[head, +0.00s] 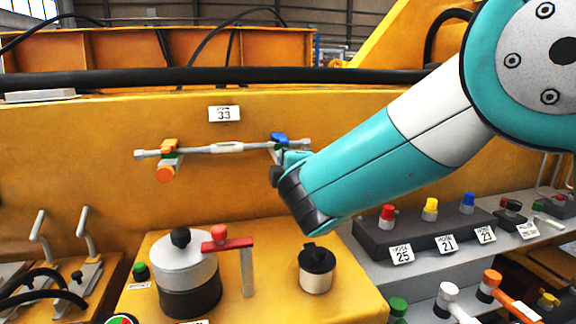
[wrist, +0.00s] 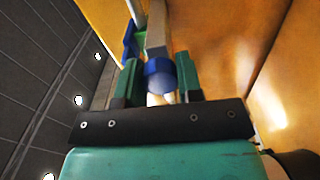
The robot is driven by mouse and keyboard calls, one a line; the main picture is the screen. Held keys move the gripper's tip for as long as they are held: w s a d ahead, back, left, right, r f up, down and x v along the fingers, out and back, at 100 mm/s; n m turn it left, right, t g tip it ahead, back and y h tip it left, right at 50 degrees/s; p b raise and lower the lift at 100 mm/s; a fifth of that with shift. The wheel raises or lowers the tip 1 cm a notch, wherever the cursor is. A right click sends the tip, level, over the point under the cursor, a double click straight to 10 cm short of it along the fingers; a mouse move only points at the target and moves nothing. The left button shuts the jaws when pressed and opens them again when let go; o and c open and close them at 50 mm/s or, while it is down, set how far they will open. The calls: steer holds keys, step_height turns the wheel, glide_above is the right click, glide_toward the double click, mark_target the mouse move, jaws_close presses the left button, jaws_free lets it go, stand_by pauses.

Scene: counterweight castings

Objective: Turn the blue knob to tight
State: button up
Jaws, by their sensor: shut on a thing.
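The blue knob (wrist: 160,76) is a short round cylinder, seen between the two green fingers of my gripper (wrist: 158,84) in the wrist view. My gripper is shut on it. In the head view my gripper (head: 288,165) is at the right end of a horizontal metal bar (head: 228,147) on the yellow wall. A blue bracket (head: 279,138) shows above it there, while the knob itself is hidden by my gripper. No tight mark can be made out in either view.
An orange knob (head: 165,174) sits at the bar's left end. Below stand a round pot with a red handle (head: 228,243) and a small black-topped cylinder (head: 316,268). A dark button box (head: 427,228) is at right. A thick black hose (head: 190,77) runs above.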

steer(key=o, duration=0.9)
steer(key=b+v, duration=0.5)
steer(key=v, duration=1.2)
steer(key=shift+s+d+r+b, duration=0.1)
steer(key=shift+s+b, duration=0.15)
steer(key=shift+b, duration=0.1)
